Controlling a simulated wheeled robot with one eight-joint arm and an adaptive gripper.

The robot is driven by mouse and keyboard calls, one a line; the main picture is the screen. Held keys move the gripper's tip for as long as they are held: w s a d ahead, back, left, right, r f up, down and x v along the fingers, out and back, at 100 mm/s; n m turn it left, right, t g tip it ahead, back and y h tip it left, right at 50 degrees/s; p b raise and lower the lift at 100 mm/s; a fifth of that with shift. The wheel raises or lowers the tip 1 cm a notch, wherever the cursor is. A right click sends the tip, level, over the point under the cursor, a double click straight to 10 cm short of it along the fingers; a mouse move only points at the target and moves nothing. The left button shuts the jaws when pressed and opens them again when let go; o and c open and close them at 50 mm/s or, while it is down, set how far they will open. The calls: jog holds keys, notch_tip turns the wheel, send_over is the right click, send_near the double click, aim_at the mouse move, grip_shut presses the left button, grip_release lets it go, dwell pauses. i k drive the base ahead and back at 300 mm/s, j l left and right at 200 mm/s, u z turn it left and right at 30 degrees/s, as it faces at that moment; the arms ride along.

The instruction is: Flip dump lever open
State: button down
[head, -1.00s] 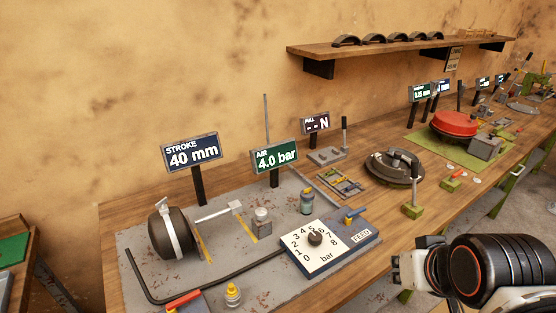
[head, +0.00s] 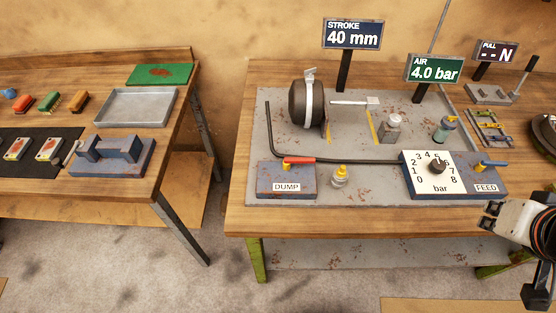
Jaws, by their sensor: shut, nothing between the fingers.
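The dump lever (head: 300,160) is a red handle on a yellow valve stub. It sits on top of the blue block labelled DUMP (head: 287,182), at the front left of the grey plate. The handle points right, along the front of the block. My gripper (head: 490,214) is at the right edge of the head view, in front of the bench, well to the right of the lever and touching nothing. It is shut and empty.
A yellow-topped fitting (head: 339,176) is just right of the block. A black pipe (head: 370,161) runs behind. A second bench (head: 80,208) stands left, past a floor gap.

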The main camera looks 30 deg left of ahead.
aim_at(287, 162)
jog(key=u, duration=1.4)
